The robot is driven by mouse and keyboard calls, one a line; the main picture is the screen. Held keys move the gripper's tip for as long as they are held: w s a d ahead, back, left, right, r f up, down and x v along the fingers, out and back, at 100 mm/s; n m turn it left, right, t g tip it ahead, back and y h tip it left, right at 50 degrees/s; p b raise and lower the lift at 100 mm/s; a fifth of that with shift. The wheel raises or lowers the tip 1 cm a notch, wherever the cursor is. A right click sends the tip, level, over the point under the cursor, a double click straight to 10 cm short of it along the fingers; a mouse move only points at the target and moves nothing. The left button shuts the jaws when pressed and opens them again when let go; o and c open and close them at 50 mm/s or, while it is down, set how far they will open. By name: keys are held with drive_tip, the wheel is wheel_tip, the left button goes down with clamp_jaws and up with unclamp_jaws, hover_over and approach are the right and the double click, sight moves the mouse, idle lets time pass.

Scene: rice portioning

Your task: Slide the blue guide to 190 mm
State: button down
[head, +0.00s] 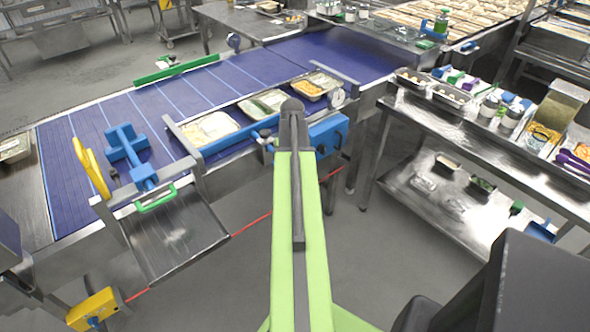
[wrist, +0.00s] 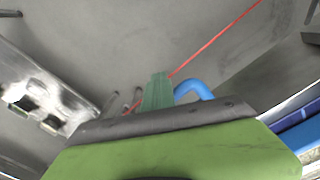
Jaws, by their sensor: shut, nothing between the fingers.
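A long blue rail (head: 238,134) runs along the near side of the conveyor beside the food trays. A blue cross-shaped piece (head: 127,148) stands on the belt at the left. I cannot tell for sure which is the guide, and no millimetre scale is readable. My gripper shows in the wrist view as a narrow dark green shape (wrist: 157,91), shut and empty. A bent blue bar (wrist: 194,89) shows just right of it; I cannot tell whether they touch. In the head view my arm reaches toward the conveyor's near edge and hides part of the rail.
Food trays (head: 209,128) stand along the near belt edge. A blue box (head: 327,133) is right of my arm. A green rail (head: 177,70) lies on the far side. A steel chute (head: 172,237) slopes down at left. A loaded steel bench (head: 480,130) stands at right. Floor between is open.

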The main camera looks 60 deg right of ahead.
drive_tip(key=shift+s, duration=0.1)
drive_tip(key=s, duration=0.1)
drive_tip(key=s+a, duration=0.1)
drive_tip(key=s, duration=0.1)
idle(0.5)
wheel_tip(320, 180, up, 9)
drive_tip(key=p, duration=0.9)
drive_tip(key=shift+s+a, duration=0.1)
drive_tip(key=shift+s, duration=0.05)
idle(0.3)
